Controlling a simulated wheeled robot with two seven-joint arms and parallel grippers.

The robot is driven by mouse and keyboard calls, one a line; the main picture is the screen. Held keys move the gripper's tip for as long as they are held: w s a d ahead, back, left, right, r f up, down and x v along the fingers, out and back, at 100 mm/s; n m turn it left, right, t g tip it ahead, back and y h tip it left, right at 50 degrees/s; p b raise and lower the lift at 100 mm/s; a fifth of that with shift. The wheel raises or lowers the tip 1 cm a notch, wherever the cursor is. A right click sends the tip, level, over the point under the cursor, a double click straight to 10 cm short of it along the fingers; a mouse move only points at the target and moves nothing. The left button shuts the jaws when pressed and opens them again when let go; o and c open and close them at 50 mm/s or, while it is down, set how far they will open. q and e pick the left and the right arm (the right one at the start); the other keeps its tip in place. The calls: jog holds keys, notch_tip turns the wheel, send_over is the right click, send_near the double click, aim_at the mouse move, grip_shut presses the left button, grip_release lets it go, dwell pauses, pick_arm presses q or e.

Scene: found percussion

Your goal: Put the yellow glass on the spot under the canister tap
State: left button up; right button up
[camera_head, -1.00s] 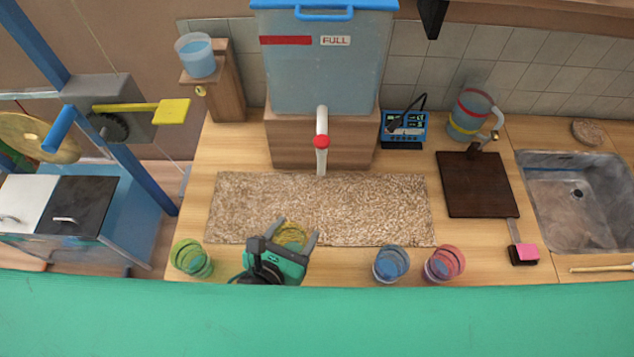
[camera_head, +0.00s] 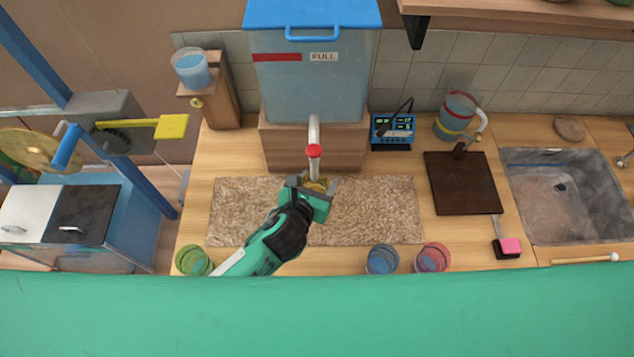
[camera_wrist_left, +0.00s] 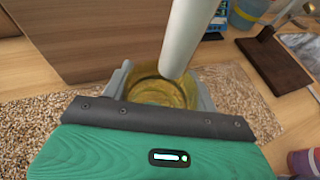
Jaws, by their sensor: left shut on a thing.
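My left gripper (camera_head: 318,184) is shut on the yellow glass (camera_wrist_left: 162,92), which is mostly hidden by the gripper in the head view (camera_head: 315,186). It holds the glass over the back part of the speckled mat, just below the canister tap (camera_head: 314,152). In the left wrist view the white tap pipe (camera_wrist_left: 187,35) hangs in front of or over the glass mouth. I cannot tell whether the glass touches the mat. The blue canister (camera_head: 315,85), marked FULL, stands on a wooden block. My right gripper is out of view.
The speckled mat (camera_head: 375,215) lies along the counter. A green glass (camera_head: 194,261), a blue glass (camera_head: 381,260) and a red glass (camera_head: 432,258) stand near the front edge. A dark board (camera_head: 460,184) and a sink (camera_head: 565,195) are at right.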

pick_arm(q)
jog(key=shift+f, duration=0.8)
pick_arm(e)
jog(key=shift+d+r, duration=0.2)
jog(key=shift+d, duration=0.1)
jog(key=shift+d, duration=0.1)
pick_arm(q)
jog(key=shift+f, duration=0.2)
jog(key=o, duration=1.2)
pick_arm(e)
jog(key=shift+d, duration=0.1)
pick_arm(q)
jog(key=shift+r, duration=0.1)
jog(key=b+v, duration=0.2)
jog(key=v, duration=1)
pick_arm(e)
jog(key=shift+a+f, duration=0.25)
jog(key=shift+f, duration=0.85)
